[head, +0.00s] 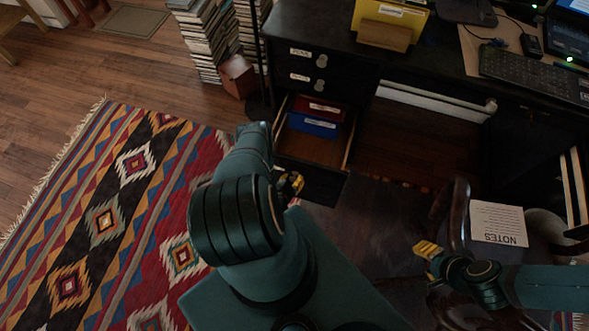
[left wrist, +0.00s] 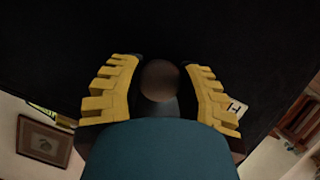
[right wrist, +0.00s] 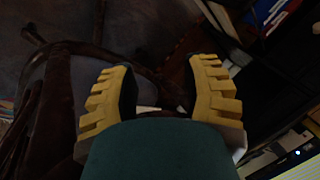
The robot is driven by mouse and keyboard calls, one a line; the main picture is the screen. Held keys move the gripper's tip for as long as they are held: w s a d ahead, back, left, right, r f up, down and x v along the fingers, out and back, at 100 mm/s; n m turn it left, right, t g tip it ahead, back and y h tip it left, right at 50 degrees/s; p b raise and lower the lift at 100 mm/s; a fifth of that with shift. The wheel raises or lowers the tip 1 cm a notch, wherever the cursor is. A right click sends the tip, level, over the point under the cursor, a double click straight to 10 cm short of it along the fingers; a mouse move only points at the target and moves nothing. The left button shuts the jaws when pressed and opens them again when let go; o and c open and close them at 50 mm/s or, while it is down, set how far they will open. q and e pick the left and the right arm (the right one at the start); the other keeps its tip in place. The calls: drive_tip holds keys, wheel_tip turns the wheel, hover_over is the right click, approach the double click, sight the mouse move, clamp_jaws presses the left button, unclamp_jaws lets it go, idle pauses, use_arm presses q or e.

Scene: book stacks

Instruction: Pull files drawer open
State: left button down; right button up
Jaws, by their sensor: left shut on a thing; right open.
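The open bottom drawer (head: 312,148) of the black desk is pulled out. A red file box (head: 318,108) and a blue file box (head: 313,125) lie inside it near the back. My left gripper (head: 291,184) is at its front, partly hidden by my arm. In the left wrist view, my left gripper (left wrist: 161,88) is shut on a round dark knob (left wrist: 160,80) between its yellow fingers. A partly covered white label (left wrist: 236,110) shows beside the fingers. My right gripper (head: 428,250) is open and empty by the chair; it also shows in the right wrist view (right wrist: 160,92).
Two shut drawers with pale knobs (head: 321,60) and white labels sit above the open one. A dark wooden chair (head: 452,205) with a notes booklet (head: 498,223) stands at the right. Stacks of books (head: 205,45) stand left of the desk. A patterned rug (head: 105,220) covers the floor.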

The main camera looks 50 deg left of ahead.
use_arm(q)
drive_tip(key=shift+s+d, duration=0.15)
drive_tip(key=shift+s, duration=0.1)
drive_tip(key=c, duration=0.5)
unclamp_jaws()
drive_tip(key=shift+c, duration=0.2)
drive_tip(key=v, duration=0.7)
drive_tip(key=shift+s, duration=0.2)
drive_tip(key=shift+s+d, duration=0.1)
drive_tip(key=shift+d, duration=0.05)
